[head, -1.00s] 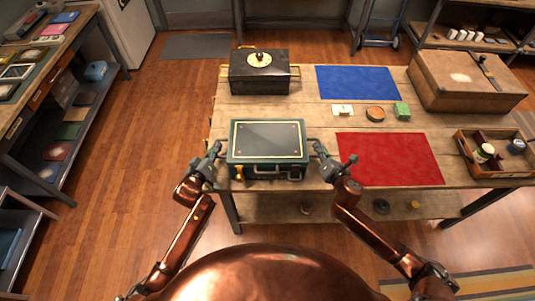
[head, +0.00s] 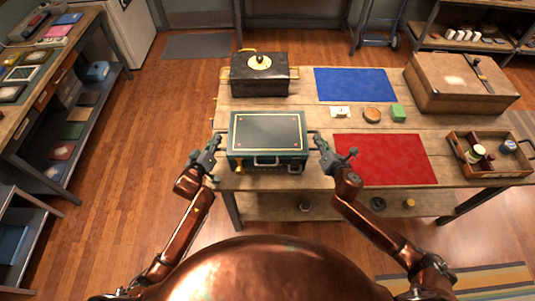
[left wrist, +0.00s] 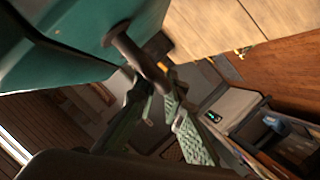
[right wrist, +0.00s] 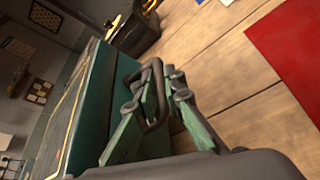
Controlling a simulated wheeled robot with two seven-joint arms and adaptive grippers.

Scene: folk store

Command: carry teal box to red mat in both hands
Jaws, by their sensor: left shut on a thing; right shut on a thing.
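The teal box (head: 268,135) has a dark top panel with a gold border and is between my two grippers at the left front of the wooden table. My left gripper (head: 212,150) is shut on its left side handle (left wrist: 135,52). My right gripper (head: 322,150) is shut on its right side handle (right wrist: 155,90). The box looks level; in the head view I cannot tell for sure whether its underside clears the table. The red mat (head: 385,160) lies flat and empty on the table, just right of the box and my right gripper.
A black box (head: 260,80) stands behind the teal box. A wooden case (head: 455,85) and an open tray (head: 500,168) occupy the right.

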